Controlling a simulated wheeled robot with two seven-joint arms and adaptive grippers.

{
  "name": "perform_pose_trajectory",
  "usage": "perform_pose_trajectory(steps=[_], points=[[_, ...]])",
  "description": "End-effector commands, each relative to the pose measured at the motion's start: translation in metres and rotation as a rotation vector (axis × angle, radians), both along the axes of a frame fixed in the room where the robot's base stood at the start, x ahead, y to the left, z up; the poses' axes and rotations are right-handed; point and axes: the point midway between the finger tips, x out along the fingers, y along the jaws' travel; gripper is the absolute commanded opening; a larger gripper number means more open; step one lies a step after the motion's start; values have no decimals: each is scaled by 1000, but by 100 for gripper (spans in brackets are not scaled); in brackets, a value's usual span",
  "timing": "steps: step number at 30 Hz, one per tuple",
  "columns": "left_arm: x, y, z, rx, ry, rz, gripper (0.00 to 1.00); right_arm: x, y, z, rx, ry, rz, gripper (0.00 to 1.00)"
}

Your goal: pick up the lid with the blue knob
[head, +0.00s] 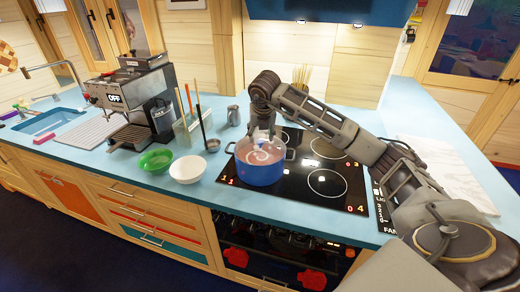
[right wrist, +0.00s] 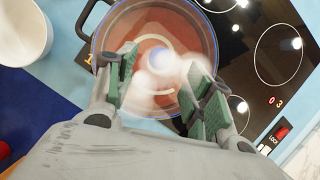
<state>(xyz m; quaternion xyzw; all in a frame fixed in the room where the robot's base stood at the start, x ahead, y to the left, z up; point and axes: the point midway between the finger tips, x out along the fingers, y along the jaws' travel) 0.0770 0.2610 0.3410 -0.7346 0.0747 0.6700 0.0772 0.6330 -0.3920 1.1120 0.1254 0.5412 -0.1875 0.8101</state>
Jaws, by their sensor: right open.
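A blue pot (head: 260,174) stands on the black cooktop and also shows in the right wrist view (right wrist: 98,40). A see-through lid (head: 246,156) appears to cover it, with reddish contents below; the lid fills the pot's top in the right wrist view (right wrist: 140,18). A round blue knob (right wrist: 157,57) shows near the lid's middle, partly veiled by white steam-like haze. My right gripper (head: 264,134) is above the pot, pointing down. In the right wrist view its green-padded fingers (right wrist: 158,84) are spread, one on either side of the knob; contact cannot be told. My left gripper is out of view.
The cooktop (head: 290,187) has several burner rings. A white bowl (head: 188,170) and a green bowl (head: 155,160) stand left of it, with a utensil holder (head: 188,131) and a coffee machine (head: 132,100) behind. The counter at right holds a pale board (head: 455,170).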

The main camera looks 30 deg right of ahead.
Motion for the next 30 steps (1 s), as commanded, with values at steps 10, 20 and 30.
perform_pose_trajectory(steps=[10,20,30], points=[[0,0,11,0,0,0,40,10,-4,-23,0,4,-1,52],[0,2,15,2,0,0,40,20,-9,-46,0,0,0,52],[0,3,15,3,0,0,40,20,-9,-47,0,0,0,52]])
